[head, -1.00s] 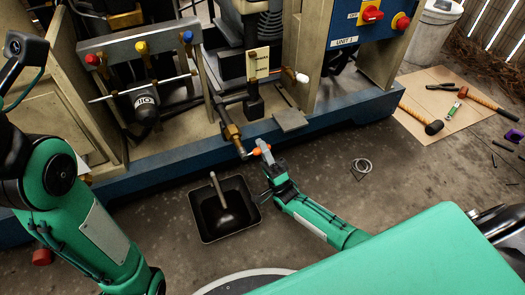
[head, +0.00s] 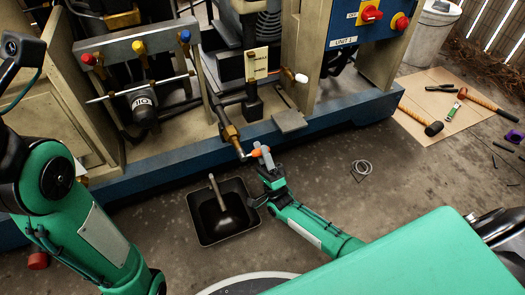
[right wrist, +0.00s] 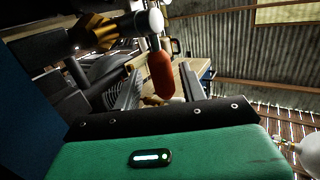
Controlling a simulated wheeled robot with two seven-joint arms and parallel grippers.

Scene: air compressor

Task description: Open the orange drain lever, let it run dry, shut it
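The orange drain lever (head: 255,153) sits at the end of a brass valve and pipe (head: 231,136) that sticks out low at the front of the compressor. In the right wrist view the lever (right wrist: 160,72) hangs between my two fingers, with the brass fitting (right wrist: 95,32) to its left. My right gripper (head: 266,157) is at the lever; in the wrist view its fingers (right wrist: 160,90) stand apart on either side of it, with gaps visible. My left arm shows at the left of the head view, but its gripper is out of frame.
The blue base rail (head: 180,165) runs along the compressor's front. Tools lie on a board (head: 415,115) further right.

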